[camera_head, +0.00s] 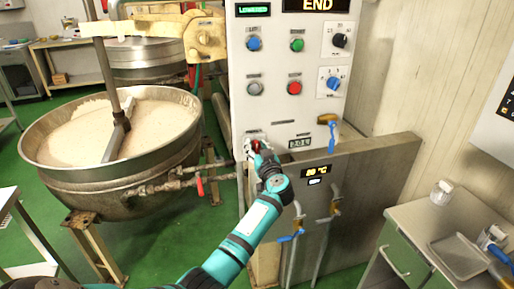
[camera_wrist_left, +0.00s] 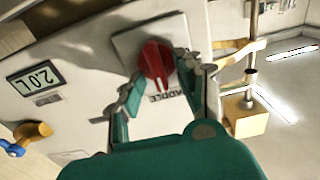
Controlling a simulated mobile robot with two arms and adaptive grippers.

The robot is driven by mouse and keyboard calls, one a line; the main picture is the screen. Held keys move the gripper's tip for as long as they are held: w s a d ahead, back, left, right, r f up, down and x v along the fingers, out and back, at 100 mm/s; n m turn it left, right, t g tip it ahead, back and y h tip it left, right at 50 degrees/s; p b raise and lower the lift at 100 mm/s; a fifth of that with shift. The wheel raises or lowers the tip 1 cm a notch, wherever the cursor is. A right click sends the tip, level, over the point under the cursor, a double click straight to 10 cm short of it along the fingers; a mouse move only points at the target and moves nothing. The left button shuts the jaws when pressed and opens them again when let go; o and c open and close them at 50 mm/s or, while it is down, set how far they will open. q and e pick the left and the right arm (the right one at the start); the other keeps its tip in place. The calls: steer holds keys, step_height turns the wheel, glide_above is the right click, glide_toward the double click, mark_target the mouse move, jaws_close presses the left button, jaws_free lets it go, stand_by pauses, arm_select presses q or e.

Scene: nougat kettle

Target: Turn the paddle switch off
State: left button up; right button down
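The paddle switch is a red round knob (camera_wrist_left: 156,62) with a raised ridge, on a pale plate with a label reading "PADDLE" below it. It also shows as a small red spot (camera_head: 257,146) low on the control panel in the head view, partly covered by my gripper. My left gripper (camera_wrist_left: 162,72) is at the knob, one finger on each side, with its tips close against the knob's edges; it looks shut on it. The exact contact is partly hidden by the fingertips. My right gripper is not in view.
The white control panel (camera_head: 270,105) carries several buttons and dials. A "2.0 L" display (camera_head: 300,143) and a blue-handled valve (camera_head: 331,132) are right of the knob. A large kettle (camera_head: 60,178) with pale contents stands left; a green-drawered table (camera_head: 415,235) stands right.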

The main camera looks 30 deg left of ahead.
arm_select(q)
jaws_close()
stand_by(0.3)
